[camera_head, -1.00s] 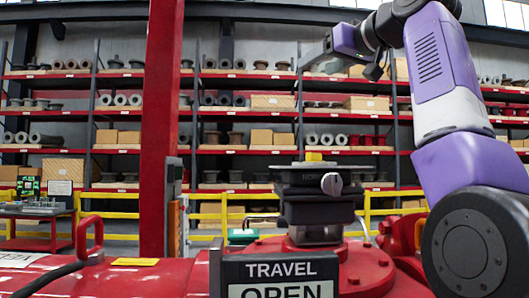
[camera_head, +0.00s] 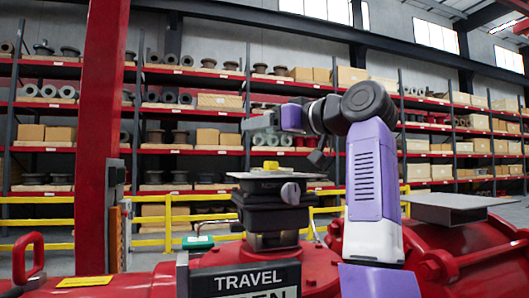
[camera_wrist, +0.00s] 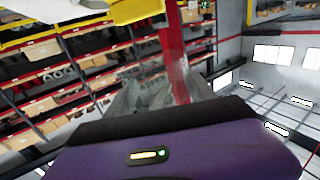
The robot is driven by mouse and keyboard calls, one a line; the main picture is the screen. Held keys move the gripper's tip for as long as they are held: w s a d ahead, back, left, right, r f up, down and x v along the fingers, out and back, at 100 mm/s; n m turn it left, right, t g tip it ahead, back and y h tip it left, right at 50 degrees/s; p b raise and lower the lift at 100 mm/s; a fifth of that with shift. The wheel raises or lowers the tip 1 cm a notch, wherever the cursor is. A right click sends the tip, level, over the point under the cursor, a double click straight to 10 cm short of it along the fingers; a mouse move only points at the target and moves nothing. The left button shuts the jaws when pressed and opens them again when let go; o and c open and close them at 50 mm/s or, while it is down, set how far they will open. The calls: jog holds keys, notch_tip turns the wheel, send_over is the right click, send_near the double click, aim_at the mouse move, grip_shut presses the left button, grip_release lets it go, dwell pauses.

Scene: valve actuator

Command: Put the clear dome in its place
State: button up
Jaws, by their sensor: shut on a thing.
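My gripper (camera_head: 258,124) is at the end of the purple and white arm, above the black valve box (camera_head: 268,208) in the head view. It is shut on a pale, see-through thing that I take for the clear dome; its outline is hard to make out at this size. In the wrist view, a grey translucent shape (camera_wrist: 150,92) shows beyond the dark edge of my purple wrist. The box has a light flat top plate with a yellow indicator (camera_head: 271,166) on it. The held thing is above this indicator and looks apart from it.
The box stands on a red actuator body (camera_head: 470,250) with a TRAVEL sign (camera_head: 243,280) in front. A red post (camera_head: 102,140) rises at the left. A flat grey plate (camera_head: 450,205) is at the right. Yellow rails and loaded shelves stand behind.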

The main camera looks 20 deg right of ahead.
jog(key=shift+f+p, duration=0.5)
jog(key=shift+f, duration=2.6)
jog(key=shift+f, duration=0.2)
jog(key=o, duration=1.5)
jog(key=shift+r, duration=0.1)
jog(key=shift+r, duration=0.25)
jog(key=b+v, duration=0.5)
jog(key=v, duration=0.7)
jog(key=shift+f, duration=0.15)
